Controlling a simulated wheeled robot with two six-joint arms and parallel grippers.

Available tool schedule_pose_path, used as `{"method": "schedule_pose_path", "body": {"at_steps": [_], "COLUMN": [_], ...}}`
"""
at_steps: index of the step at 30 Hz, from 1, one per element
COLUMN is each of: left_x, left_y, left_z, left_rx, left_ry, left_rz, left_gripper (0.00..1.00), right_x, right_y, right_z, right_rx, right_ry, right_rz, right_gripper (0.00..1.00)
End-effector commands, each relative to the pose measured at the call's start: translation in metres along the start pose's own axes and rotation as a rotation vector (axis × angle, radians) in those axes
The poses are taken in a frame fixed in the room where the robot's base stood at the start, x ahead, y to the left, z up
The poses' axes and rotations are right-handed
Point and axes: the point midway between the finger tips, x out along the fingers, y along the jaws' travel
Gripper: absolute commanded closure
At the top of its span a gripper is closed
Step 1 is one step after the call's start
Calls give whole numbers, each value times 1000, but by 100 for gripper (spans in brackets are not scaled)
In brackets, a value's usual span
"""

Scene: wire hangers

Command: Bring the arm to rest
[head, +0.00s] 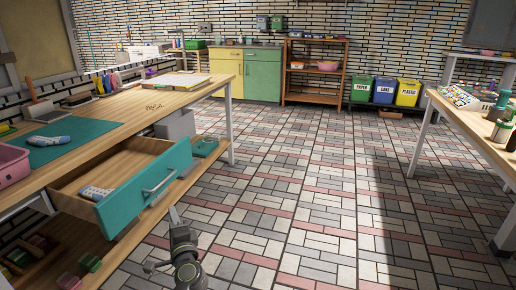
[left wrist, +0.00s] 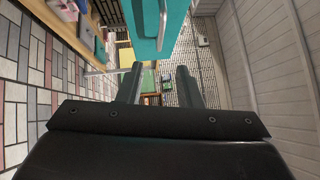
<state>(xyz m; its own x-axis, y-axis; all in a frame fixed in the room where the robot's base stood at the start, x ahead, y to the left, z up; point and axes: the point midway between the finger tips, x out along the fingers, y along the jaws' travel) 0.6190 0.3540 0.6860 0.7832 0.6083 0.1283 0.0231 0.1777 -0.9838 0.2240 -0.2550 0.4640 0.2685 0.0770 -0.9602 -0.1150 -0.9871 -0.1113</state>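My left gripper (head: 182,245) is in the lower middle of the head view, in front of and below the open teal drawer (head: 145,185). In the left wrist view its two dark fingers (left wrist: 158,82) stand apart with nothing between them. The drawer's teal front shows above them in that view, with its silver handle (left wrist: 163,22); the gripper looks apart from the handle. The drawer is pulled out from the wooden workbench (head: 120,112), and a white and blue item (head: 97,193) lies inside it. My right gripper is not in view.
A green mat (head: 62,140) and a pink basket (head: 10,165) are on the workbench. A second table (head: 480,130) stands at the right. Green, blue and yellow bins (head: 383,91) are at the back. The tiled floor (head: 310,200) between the tables is clear.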

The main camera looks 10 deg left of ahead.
Motion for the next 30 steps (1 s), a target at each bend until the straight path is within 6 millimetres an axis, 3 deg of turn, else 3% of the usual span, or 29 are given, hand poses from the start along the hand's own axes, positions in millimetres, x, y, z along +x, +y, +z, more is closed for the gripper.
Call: {"method": "schedule_pose_path", "body": {"at_steps": [4, 8, 12, 18, 24, 30], "left_x": [-15, -50, -105, -200, -292, -356], "left_y": [28, 78, 132, 188, 207, 203], "left_z": [18, 52, 86, 121, 137, 143], "left_rx": [-84, -251, -454, -714, -908, -1025], "left_ry": [-26, -85, -172, -309, -431, -512], "left_rz": [90, 273, 510, 859, 1167, 1386], "left_gripper": [68, 68, 68, 68, 68, 68], "right_x": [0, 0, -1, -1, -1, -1], "right_y": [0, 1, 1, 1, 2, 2], "right_z": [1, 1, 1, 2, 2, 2], "right_rx": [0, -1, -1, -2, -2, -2], "right_ry": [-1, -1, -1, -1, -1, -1], "right_rz": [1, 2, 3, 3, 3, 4], "right_gripper": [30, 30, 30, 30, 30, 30]}}
